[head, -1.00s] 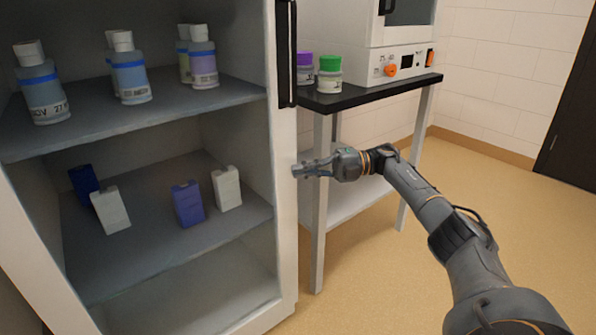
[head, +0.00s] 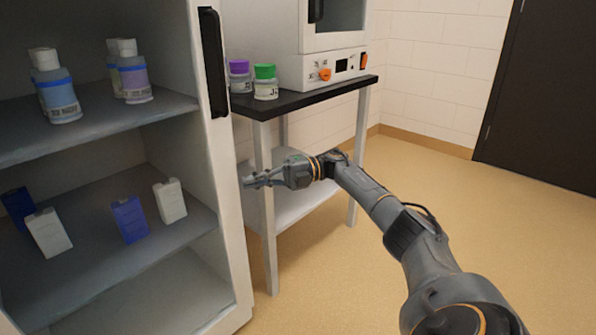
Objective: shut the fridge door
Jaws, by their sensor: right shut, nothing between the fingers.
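The fridge fills the left of the head view. Its white front frame (head: 222,190) carries a long black upright handle (head: 213,62), and the shelves show behind it. The handle side looks in line with the fridge front; I cannot tell whether a gap is left at the door's edge. My right gripper (head: 248,181) is shut and empty, just right of the frame's right edge and well below the handle. I cannot tell whether its fingertips touch the frame. My left gripper is out of view.
Bottles (head: 134,78) and small boxes (head: 129,219) stand on the fridge shelves. Right of the fridge, a black-topped table (head: 310,97) holds a purple-capped jar (head: 239,77), a green-capped jar (head: 265,83) and a white machine (head: 335,50). The floor at the right is clear.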

